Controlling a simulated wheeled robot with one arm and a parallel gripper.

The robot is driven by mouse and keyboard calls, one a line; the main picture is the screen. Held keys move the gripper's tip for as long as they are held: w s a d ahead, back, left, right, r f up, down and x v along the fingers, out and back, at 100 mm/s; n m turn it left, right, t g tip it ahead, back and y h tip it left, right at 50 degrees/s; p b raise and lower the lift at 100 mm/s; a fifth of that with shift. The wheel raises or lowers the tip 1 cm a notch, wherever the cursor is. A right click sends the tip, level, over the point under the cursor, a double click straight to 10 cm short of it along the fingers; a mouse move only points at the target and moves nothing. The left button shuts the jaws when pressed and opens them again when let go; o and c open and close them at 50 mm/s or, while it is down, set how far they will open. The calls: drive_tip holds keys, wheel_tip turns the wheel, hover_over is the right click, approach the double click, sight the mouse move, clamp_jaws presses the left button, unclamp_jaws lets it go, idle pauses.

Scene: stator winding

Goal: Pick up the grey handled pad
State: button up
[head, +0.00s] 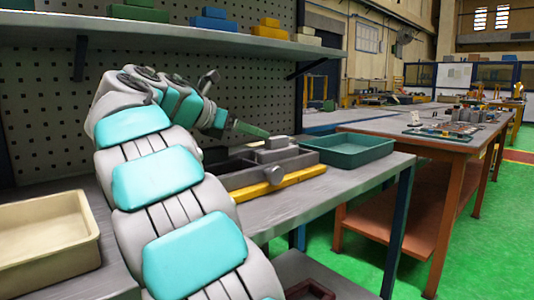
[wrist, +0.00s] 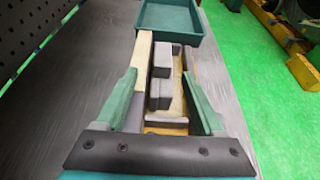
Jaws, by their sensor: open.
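The grey handled pad (head: 277,154), a grey block with a smaller raised block on top, sits on a grey fixture with a yellow front strip (head: 283,186). In the wrist view the grey pad (wrist: 160,92) lies between and ahead of my fingers, above a yellowish base.
A dark green tray (head: 347,152) stands right behind the fixture on the grey bench. A beige bin (head: 45,235) is at the left. A shelf (head: 180,37) with coloured pads hangs above on a perforated wall.

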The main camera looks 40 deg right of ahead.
sight(273, 138)
drive_tip(key=x, duration=0.2)
drive_tip(key=b+x, duration=0.1)
drive_tip(key=x, duration=0.4)
drive_tip(key=shift+s+d, duration=0.2)
drive_tip(key=shift+d, duration=0.1)
clamp_jaws()
idle(1.2)
